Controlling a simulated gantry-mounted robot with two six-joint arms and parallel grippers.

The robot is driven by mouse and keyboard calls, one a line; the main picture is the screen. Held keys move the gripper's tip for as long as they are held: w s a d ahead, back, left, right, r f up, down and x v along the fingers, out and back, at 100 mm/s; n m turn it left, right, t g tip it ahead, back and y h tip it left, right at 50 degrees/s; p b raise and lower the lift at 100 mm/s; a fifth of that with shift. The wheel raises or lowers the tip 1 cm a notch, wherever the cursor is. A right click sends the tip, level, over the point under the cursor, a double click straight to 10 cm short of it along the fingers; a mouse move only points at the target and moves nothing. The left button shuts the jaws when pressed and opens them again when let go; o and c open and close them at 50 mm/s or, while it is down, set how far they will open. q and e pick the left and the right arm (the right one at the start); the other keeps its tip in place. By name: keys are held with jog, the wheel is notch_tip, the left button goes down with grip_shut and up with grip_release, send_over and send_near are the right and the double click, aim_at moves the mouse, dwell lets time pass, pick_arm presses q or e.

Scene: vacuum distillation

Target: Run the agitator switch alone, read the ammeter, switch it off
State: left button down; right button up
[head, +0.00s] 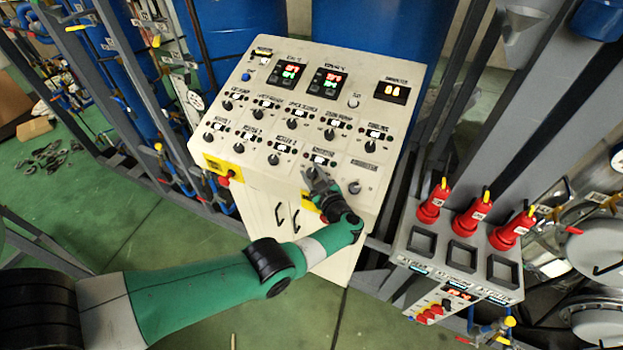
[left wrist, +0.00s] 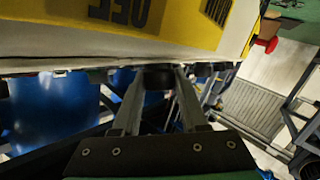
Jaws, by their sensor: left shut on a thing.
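The control panel (head: 240,150) is a sloped, cream-coloured console with rows of black rotary switches under small labels. My left gripper (head: 314,180) is at the lower middle of the panel, shut on a black switch knob (left wrist: 158,74) that shows between its fingers in the left wrist view. In the head view the gripper mostly hides this knob, and the label just above it is too small to read surely. The ammeter (head: 392,92) is a dark display at the panel's upper right with lit orange digits, too blurred to read surely. My right gripper is not in view.
Two displays (head: 288,73) with red and green digits are at the panel's top. A yellow plate with a red button (head: 223,180) is at its lower left. Another knob (head: 354,187) is right of my gripper. A grey stand with red plugs (head: 470,217) is at right.

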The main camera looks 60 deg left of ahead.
pick_arm(q)
jog(key=shift+n+g, duration=0.3)
jog(key=shift+c, duration=2.2)
grip_release()
jog(key=shift+d+r, duration=0.15)
jog(key=shift+d, duration=0.3)
jog(key=d, duration=0.3)
jog(key=d+r+p, duration=0.1)
jog(key=d, duration=0.6)
jog(key=shift+d+r+p, duration=0.2)
jog(key=shift+d+p, duration=0.1)
jog(key=shift+p, duration=0.1)
